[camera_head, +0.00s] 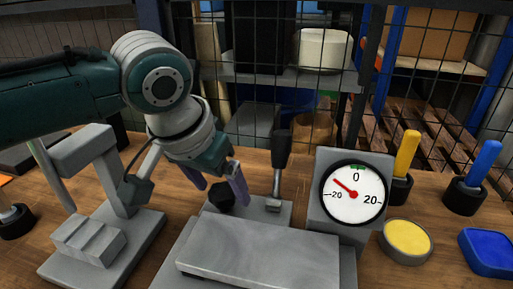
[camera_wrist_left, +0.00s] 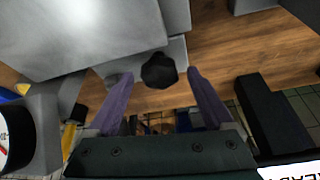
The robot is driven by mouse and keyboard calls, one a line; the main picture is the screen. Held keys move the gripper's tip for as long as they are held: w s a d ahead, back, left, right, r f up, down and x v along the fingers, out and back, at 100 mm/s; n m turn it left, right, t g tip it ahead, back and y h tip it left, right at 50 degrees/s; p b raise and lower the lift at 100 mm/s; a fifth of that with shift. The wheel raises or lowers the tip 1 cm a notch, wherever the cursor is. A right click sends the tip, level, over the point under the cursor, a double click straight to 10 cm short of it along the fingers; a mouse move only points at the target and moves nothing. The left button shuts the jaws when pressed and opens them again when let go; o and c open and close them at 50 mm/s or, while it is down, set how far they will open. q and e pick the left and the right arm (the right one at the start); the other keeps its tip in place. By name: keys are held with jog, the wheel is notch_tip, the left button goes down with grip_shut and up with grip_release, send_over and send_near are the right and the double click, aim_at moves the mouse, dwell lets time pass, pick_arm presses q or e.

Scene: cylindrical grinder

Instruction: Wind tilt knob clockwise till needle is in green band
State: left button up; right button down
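The black tilt knob (camera_head: 221,195) sits at the back of the grey machine base, and it also shows in the left wrist view (camera_wrist_left: 159,71). My left gripper (camera_head: 214,186) is open at the knob, pointing down. In the left wrist view its two purple fingers (camera_wrist_left: 159,78) lie on either side of the knob, with a gap on each side. The round dial (camera_head: 353,194) faces the head camera. Its red needle (camera_head: 345,187) points up and left, between -20 and 0. The green band (camera_head: 357,167) is at the top by 0. My right gripper is not in view.
A lever with a black handle (camera_head: 281,150) stands upright just right of the knob. A grey flat table (camera_head: 260,259) lies in front. A grey stand (camera_head: 92,165) is at left. Yellow and blue handles (camera_head: 484,164) and a yellow button (camera_head: 407,238) are at right.

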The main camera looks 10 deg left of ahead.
pick_arm(q)
jog(key=c, duration=1.3)
jog(key=shift+a+r+m+h+p, duration=0.1)
jog(key=shift+m+h+p, duration=0.2)
jog(key=shift+m+p, duration=0.35)
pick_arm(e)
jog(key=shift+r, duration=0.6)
pick_arm(q)
jog(key=shift+m, duration=0.45)
jog(key=shift+m+g+h, duration=0.3)
jog(key=shift+m+h, duration=0.2)
jog(key=shift+m, duration=0.8)
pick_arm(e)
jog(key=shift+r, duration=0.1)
pick_arm(q)
jog(key=o, duration=1.4)
